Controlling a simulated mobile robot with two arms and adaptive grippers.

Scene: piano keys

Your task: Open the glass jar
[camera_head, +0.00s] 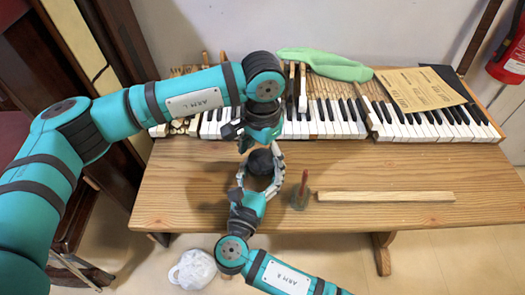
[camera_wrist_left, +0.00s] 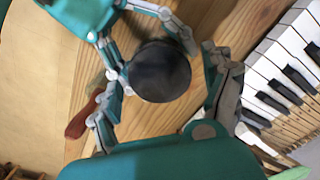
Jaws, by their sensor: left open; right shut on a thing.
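The jar's round dark lid (camera_head: 260,162) shows from above over the wooden table; its glass body is hidden beneath. The lid also shows in the left wrist view (camera_wrist_left: 160,71). My right gripper (camera_head: 258,172) reaches in from the front and is shut on the jar, its fingers curving around both sides. In the left wrist view the right gripper (camera_wrist_left: 150,42) comes from the top left. My left gripper (camera_head: 262,136) is on the keyboard side, above the jar. Its open fingers (camera_wrist_left: 165,92) stand on either side of the lid, with a gap on the right.
The table's (camera_head: 350,168) right side is mostly clear.

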